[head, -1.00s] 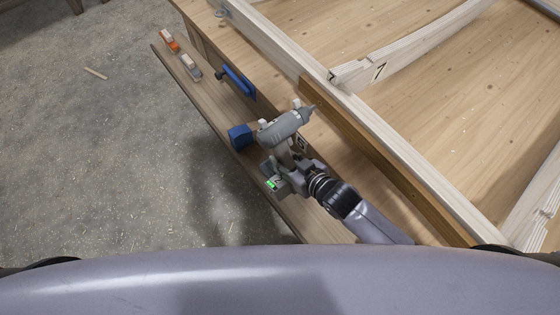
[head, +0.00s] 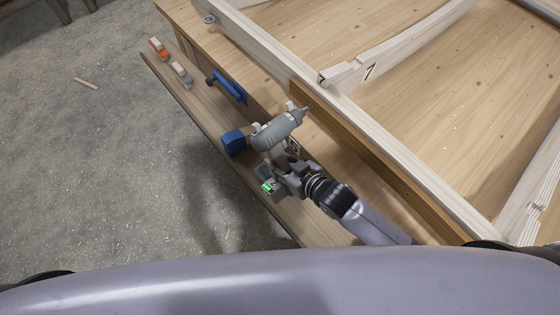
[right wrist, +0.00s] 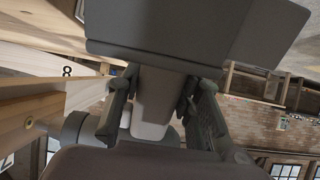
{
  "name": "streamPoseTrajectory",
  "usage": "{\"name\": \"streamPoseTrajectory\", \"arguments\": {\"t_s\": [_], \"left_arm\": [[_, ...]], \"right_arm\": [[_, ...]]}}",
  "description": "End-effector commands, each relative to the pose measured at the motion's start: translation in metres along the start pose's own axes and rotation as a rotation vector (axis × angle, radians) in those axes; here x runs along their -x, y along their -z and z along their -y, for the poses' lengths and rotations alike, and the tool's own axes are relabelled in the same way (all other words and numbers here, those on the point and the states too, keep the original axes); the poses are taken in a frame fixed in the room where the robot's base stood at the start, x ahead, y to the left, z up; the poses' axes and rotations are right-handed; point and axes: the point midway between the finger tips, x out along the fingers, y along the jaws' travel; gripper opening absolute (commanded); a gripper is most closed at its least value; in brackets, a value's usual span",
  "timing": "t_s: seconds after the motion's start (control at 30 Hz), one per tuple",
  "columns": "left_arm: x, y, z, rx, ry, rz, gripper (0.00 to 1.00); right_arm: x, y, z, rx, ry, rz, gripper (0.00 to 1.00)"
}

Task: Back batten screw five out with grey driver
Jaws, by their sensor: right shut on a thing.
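The grey driver (head: 276,130) is in the middle of the head view, its nose pointing up and right at the brown batten (head: 360,147) along the pale frame beam. The tip is at or very near the batten; I cannot tell if it touches. My right gripper (head: 285,165) is shut on the driver's handle. In the right wrist view the fingers (right wrist: 155,100) close on the handle from both sides, under the driver's wide grey base (right wrist: 180,30). My left gripper is not in view.
A blue block (head: 233,143), a blue-handled tool (head: 232,88), an orange-topped item (head: 158,48) and a grey-topped item (head: 181,73) are on the side ledge (head: 208,113). The pale frame (head: 385,135) with a curved piece marked 7 (head: 370,72) lies beyond. Open floor is left.

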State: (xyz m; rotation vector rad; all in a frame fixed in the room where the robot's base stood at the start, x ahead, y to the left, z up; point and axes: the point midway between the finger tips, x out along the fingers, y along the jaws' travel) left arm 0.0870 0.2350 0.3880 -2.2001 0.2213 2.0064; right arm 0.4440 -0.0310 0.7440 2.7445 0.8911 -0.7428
Motion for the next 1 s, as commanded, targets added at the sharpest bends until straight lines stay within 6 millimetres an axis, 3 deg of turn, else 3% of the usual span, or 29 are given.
{"name": "streamPoseTrajectory", "arguments": {"t_s": [1.0], "left_arm": [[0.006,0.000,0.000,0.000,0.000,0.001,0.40]], "right_arm": [[0.000,0.004,-0.015,0.001,-0.003,-0.009,0.00]]}}
